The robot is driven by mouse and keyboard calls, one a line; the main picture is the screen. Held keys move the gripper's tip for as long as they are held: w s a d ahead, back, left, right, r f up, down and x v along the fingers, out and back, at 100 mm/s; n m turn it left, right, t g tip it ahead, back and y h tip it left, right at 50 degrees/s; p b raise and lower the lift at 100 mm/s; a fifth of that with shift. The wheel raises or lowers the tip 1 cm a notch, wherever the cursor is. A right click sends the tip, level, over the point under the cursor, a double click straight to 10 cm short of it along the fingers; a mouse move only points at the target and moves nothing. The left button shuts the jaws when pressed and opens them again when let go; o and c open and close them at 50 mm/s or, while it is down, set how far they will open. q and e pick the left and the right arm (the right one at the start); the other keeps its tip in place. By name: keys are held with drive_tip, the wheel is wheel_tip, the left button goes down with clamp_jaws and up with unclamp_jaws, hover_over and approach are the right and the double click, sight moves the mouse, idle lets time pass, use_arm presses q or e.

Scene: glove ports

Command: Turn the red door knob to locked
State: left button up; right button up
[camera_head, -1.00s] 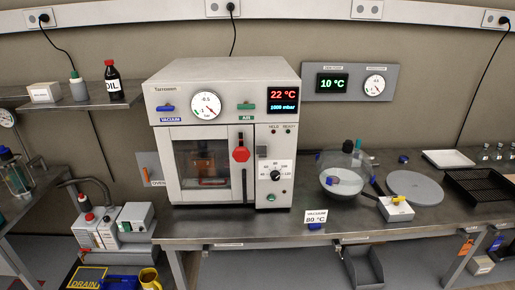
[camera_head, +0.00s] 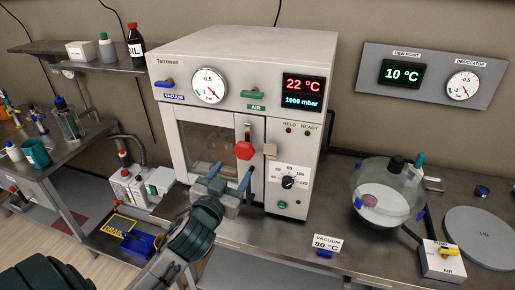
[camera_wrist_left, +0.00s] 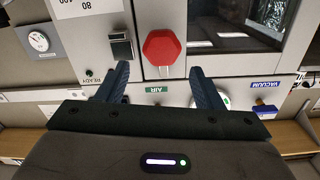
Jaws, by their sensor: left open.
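The red door knob (camera_head: 244,150) is a hexagonal handle on the front of the grey vacuum oven (camera_head: 187,59), at the right edge of its windowed door (camera_head: 205,145). My left gripper (camera_head: 230,179) is in front of the oven door, just below and left of the knob in the head view. Its blue fingers are open and empty. In the left wrist view the knob (camera_wrist_left: 161,47) lies beyond the fingertips, centred between them and apart from both. My right gripper is not in view.
Blue (camera_head: 165,83) and green (camera_head: 253,94) valve handles sit above the door. A glass desiccator (camera_head: 388,195) stands on the bench to the right.

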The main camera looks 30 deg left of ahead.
sight(243, 154)
use_arm(q)
drive_tip(key=x, duration=0.1)
drive_tip(key=p+x, duration=0.1)
drive_tip(key=x, duration=0.1)
drive_tip(key=shift+w+a+r+p, duration=0.25)
drive_tip(key=shift+w+a+p, duration=0.05)
drive_tip(key=shift+a, duration=0.05)
drive_tip(key=p+x, duration=0.1)
drive_tip(key=x, duration=0.4)
drive_tip(key=shift+w+d+f+p, duration=0.1)
drive_tip(key=shift+w+f+p, duration=0.05)
drive_tip(key=shift+w+p, duration=0.2)
drive_tip(key=shift+w+f, duration=0.1)
drive_tip(key=shift+w, duration=0.2)
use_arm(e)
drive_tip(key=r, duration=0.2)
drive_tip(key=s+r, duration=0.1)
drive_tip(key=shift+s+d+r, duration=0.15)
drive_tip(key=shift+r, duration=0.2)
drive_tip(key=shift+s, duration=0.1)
use_arm(q)
drive_tip(key=c, duration=1.1)
drive_tip(key=shift+w, duration=0.1)
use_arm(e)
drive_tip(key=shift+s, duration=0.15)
